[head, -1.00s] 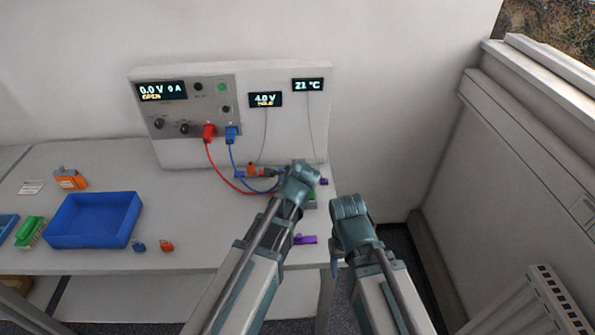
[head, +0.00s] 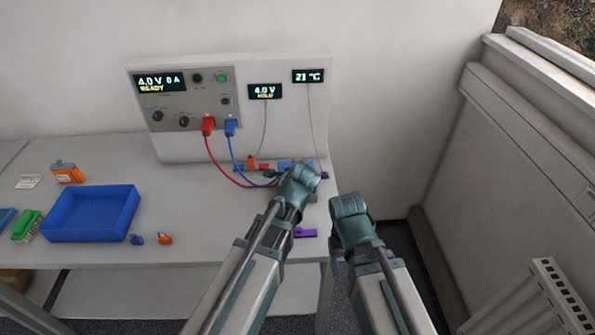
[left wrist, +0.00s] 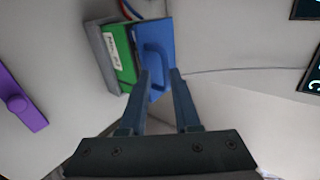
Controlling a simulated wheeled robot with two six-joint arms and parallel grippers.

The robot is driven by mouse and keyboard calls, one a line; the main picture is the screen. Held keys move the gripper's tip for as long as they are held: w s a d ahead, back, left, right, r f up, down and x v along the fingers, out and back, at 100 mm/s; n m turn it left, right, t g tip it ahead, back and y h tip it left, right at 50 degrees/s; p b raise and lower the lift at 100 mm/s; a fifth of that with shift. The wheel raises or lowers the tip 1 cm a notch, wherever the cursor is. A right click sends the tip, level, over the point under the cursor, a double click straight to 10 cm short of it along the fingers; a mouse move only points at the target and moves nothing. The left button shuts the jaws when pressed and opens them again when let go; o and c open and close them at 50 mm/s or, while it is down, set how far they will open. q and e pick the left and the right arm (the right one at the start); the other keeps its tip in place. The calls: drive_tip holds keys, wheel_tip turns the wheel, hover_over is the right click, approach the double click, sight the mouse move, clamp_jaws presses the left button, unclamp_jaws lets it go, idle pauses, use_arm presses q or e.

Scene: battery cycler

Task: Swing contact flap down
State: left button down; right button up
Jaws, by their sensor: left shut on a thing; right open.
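The blue contact flap (left wrist: 166,28) shows in the left wrist view beside a green cell (left wrist: 122,50) with a white label in a grey holder (left wrist: 98,55). The flap overlaps one end of the cell. My left gripper (left wrist: 160,74) is shut on the flap's blue handle (left wrist: 153,50). In the head view the flap (head: 286,165) shows only partly behind my left wrist, which hides most of the holder. My right gripper (head: 350,207) is open and empty, beyond the table's right edge; its fingertips are mostly hidden.
The cycler panel (head: 183,98) reads 4.0 V, READY. Red and blue leads run from it to the table.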

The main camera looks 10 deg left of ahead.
use_arm(q)
drive_tip(key=shift+s+f, duration=0.35)
drive_tip(key=shift+f, duration=0.05)
use_arm(e)
drive_tip(key=shift+f, duration=0.15)
use_arm(q)
drive_tip(key=c, duration=1.2)
unclamp_jaws()
drive_tip(key=shift+w+d, duration=0.1)
drive_tip(key=shift+r, duration=0.1)
